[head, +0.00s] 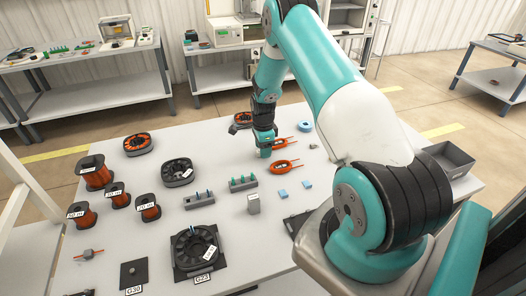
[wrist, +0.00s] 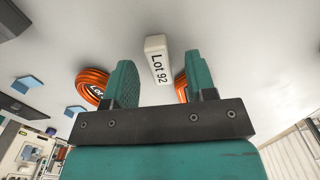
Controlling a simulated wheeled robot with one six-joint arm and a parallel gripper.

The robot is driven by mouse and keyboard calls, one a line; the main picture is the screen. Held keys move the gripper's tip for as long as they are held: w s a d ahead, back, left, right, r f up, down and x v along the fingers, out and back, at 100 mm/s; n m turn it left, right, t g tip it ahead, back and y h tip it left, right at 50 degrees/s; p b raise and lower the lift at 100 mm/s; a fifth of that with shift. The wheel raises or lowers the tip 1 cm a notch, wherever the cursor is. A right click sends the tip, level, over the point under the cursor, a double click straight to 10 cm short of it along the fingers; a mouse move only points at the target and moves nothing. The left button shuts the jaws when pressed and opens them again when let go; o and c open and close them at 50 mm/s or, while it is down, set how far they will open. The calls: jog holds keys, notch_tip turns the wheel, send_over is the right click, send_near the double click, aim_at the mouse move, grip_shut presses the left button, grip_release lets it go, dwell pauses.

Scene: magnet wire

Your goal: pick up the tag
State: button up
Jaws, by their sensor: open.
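A white tag (wrist: 159,60) marked "Lot 92" lies on the table in the wrist view, just ahead of and between the two fingers of my gripper (wrist: 160,82). The fingers are open, and nothing shows gripped between them. An orange wire coil sits on either side of the tag, the left coil (wrist: 91,84) bearing a label and the right coil (wrist: 181,88) partly hidden by a finger. In the head view my gripper (head: 265,153) points down low over the table beside the orange coils (head: 284,166); I cannot make out the tag there.
Copper wire spools (head: 95,173) stand at the left of the table (head: 110,225). A dark bin (head: 450,160) is at the right.

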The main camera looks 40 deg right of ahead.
jog(key=shift+f, duration=0.35)
grip_shut()
